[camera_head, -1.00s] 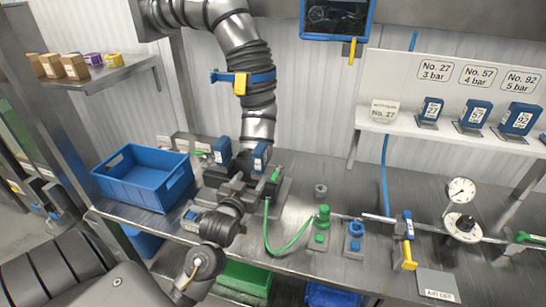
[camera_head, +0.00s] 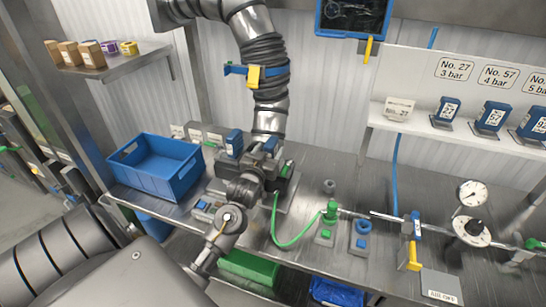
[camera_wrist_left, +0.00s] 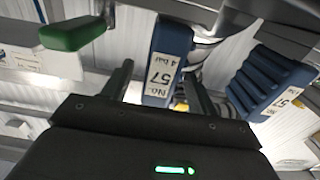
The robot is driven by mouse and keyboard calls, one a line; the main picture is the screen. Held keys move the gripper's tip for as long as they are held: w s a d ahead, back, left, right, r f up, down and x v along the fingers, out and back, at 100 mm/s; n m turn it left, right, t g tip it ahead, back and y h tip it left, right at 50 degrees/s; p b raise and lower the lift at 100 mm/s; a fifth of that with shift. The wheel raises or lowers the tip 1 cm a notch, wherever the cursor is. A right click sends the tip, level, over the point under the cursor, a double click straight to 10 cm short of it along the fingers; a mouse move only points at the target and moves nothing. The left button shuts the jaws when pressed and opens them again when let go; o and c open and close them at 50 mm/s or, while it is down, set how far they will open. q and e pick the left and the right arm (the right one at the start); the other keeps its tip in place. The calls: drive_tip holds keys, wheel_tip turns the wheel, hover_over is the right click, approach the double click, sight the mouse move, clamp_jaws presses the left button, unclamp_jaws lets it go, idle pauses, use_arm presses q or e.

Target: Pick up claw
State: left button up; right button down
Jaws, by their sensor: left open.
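Two blue claw pieces stand on the machine below the duct, a left one (camera_head: 234,143) and a right one (camera_head: 270,145), partly hidden by my arm. My left gripper (camera_head: 262,163) is close in front of them. In the left wrist view, a blue piece labelled No. 57, 4 bar (camera_wrist_left: 170,60) shows between the two open fingers of my left gripper (camera_wrist_left: 158,88). I cannot tell whether the fingers touch it. A second blue piece with a 57 label (camera_wrist_left: 268,82) is to the right of the fingers. My right gripper is not in view.
A green handle (camera_wrist_left: 75,35) lies left of the fingers. A blue bin (camera_head: 150,182) stands left of the machine. A green hose (camera_head: 283,243) runs to a green fitting (camera_head: 329,212) on the right. Spare blue pieces stand on the white shelf (camera_head: 425,130). The duct (camera_head: 268,75) hangs overhead.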

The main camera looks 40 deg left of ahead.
use_arm(q)
drive_tip(key=p+x, duration=0.1)
drive_tip(key=x, duration=0.3)
drive_tip(key=shift+s, duration=0.1)
drive_tip(key=shift+r, duration=0.1)
clamp_jaws()
